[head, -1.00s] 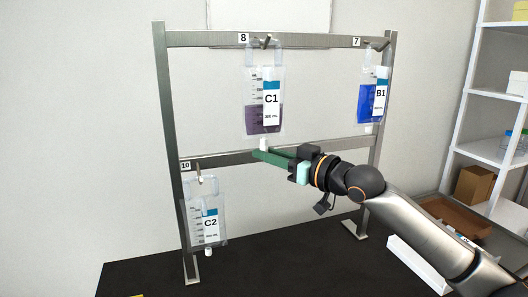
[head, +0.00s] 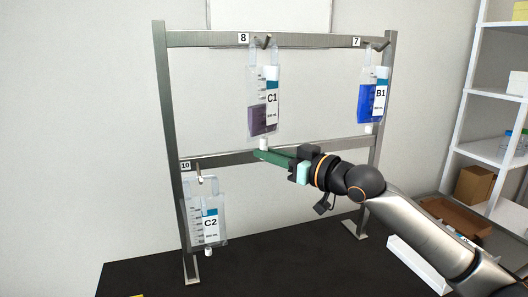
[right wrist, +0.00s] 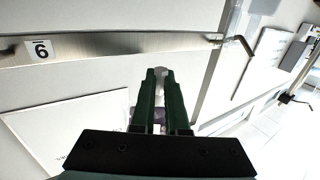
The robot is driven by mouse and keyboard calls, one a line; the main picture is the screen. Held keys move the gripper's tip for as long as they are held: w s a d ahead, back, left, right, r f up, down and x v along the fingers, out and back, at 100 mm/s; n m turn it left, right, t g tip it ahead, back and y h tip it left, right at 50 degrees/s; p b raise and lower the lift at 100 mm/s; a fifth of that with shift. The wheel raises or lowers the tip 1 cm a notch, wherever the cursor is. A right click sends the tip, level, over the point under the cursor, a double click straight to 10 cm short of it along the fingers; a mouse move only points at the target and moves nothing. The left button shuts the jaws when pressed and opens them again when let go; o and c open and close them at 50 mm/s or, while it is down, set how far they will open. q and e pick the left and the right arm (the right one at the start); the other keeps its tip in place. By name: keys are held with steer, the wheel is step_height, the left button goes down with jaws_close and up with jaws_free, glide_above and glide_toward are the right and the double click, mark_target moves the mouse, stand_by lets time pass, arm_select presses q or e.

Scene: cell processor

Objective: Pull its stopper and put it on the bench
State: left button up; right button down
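Bag C1 (head: 263,103), clear with dark purple liquid, hangs from the hook under label 8 on the metal rack. Its white stopper (head: 263,143) is at its lower end. My right gripper (head: 259,154) reaches in from the right with its green fingertips at this stopper. In the right wrist view the fingers (right wrist: 161,76) are close together with something pale between them, and they look shut on the stopper. The fingers hide part of it. My left gripper is not in view. The dark bench (head: 300,265) lies below.
Bag B1 (head: 373,100), with blue liquid, hangs at label 7. Bag C2 (head: 208,220) hangs low on the left at label 10. The rack's middle bar (head: 225,159) runs behind my fingers. Shelves (head: 490,150) stand at the right. The bench front is mostly clear.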

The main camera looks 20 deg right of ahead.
steer(key=shift+f, duration=0.2)
step_height(320, 180, down, 2)
steer(key=shift+f+b, duration=0.2)
steer(key=shift+b, duration=0.1)
stand_by(0.5)
steer(key=shift+f, duration=0.1)
